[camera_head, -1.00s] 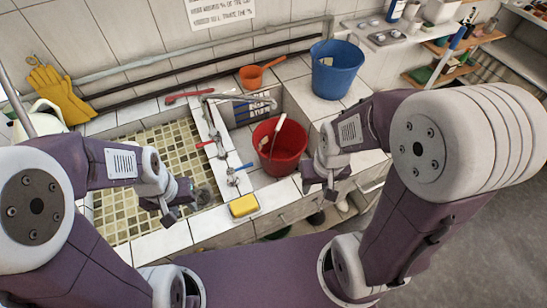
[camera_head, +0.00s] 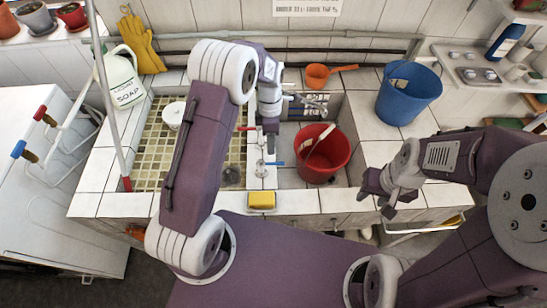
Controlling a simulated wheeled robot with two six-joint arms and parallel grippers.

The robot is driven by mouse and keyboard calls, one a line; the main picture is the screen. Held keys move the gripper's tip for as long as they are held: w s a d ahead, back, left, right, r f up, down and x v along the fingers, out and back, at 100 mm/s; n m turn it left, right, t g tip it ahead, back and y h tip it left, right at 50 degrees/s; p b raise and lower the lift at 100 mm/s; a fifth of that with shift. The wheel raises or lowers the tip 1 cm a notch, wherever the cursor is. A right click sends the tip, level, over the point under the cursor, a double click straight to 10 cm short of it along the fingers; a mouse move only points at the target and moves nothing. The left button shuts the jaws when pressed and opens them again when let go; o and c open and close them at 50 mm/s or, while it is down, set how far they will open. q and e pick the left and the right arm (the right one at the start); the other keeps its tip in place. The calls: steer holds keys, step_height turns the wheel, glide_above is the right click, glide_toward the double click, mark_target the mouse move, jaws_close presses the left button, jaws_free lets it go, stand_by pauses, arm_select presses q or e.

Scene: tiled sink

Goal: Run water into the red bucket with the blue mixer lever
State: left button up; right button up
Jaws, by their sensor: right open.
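The red bucket (camera_head: 333,166) stands upright in the right-hand basin, with a pale handle across its mouth. I cannot see any water in it. The blue mixer lever (camera_head: 275,164) is on the tiled divider between the basins, left of the bucket. A red lever (camera_head: 246,129) sits further back on the divider. The metal spout (camera_head: 312,104) points toward the bucket's back side. My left gripper (camera_head: 271,148) points down just behind the blue lever; its jaws are too small to read. My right gripper (camera_head: 376,204) is open and empty, right of the bucket near the counter's front edge.
A yellow sponge (camera_head: 262,200) lies on the front edge. A blue bucket (camera_head: 408,92) and an orange dipper (camera_head: 318,76) stand behind. A soap jug (camera_head: 122,82) and yellow gloves (camera_head: 142,45) are at the left. My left arm crosses the tiled left basin (camera_head: 150,150).

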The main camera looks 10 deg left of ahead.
arm_select(q)
steer(key=p, duration=0.1)
glide_above(273, 163)
steer(key=w, duration=0.2)
step_height(273, 163, down, 6)
steer(key=r, duration=0.1)
steer(key=f, duration=0.1)
steer(key=s+f, duration=0.1)
steer(key=f, duration=0.1)
steer(key=shift+s+f+p, duration=0.2)
steer(key=shift+f+p, duration=0.05)
steer(key=shift+p, duration=0.05)
steer(key=shift+w+d+f, duration=0.1)
steer(key=shift+w+d, duration=0.05)
jaws_close()
arm_select(e)
steer(key=shift+w+d+r, duration=0.55)
steer(key=shift+d+r, duration=0.05)
steer(key=shift+d, duration=0.05)
